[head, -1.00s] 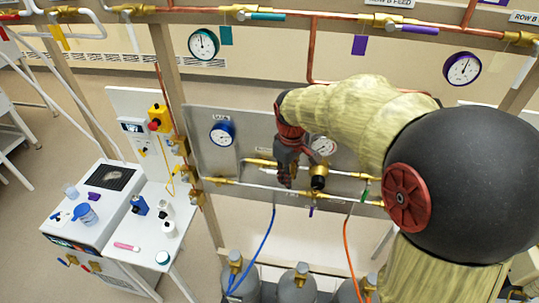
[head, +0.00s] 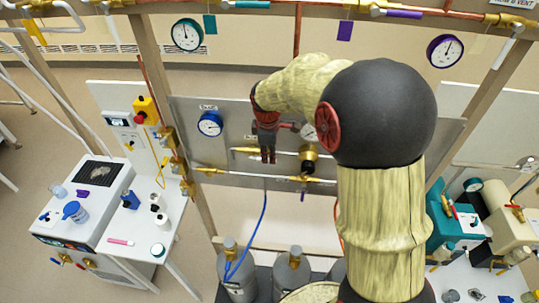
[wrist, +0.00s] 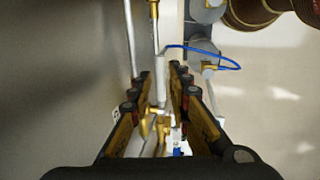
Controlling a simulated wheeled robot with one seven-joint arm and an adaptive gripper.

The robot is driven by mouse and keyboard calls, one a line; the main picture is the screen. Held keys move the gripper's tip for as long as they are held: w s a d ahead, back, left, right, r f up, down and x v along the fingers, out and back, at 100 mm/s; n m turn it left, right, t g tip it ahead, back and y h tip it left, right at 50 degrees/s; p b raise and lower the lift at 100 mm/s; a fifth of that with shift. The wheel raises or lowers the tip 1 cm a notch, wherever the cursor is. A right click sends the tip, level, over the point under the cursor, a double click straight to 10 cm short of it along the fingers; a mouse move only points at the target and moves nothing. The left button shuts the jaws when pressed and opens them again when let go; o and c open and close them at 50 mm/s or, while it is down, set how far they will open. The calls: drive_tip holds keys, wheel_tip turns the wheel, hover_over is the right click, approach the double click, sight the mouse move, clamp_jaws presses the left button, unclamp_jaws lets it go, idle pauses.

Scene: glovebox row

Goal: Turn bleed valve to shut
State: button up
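My gripper (head: 268,157) hangs with its fingers down in front of the grey panel (head: 190,120), at the upper brass-and-white pipe run (head: 285,152). In the wrist view my gripper (wrist: 158,88) is open, its two fingers standing apart on either side of a thin light pipe and brass fittings (wrist: 155,125). I cannot tell whether a finger touches them. I cannot tell which fitting is the bleed valve; no readable label marks it, and my gripper hides part of the upper run. A brass regulator with a dark knob (head: 308,165) sits to the right of my gripper.
A blue-rimmed gauge (head: 210,123) is on the panel, left of my gripper. A lower pipe run (head: 240,174) crosses below. A blue hose (head: 263,215) drops to grey cylinders (head: 292,275). A white bench (head: 150,225) with small bottles stands at left; teal equipment (head: 455,225) stands at right.

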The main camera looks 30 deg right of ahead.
drive_tip(key=shift+w+d+f, duration=0.1)
drive_tip(key=shift+f, duration=0.7)
drive_tip(key=c, duration=0.3)
clamp_jaws()
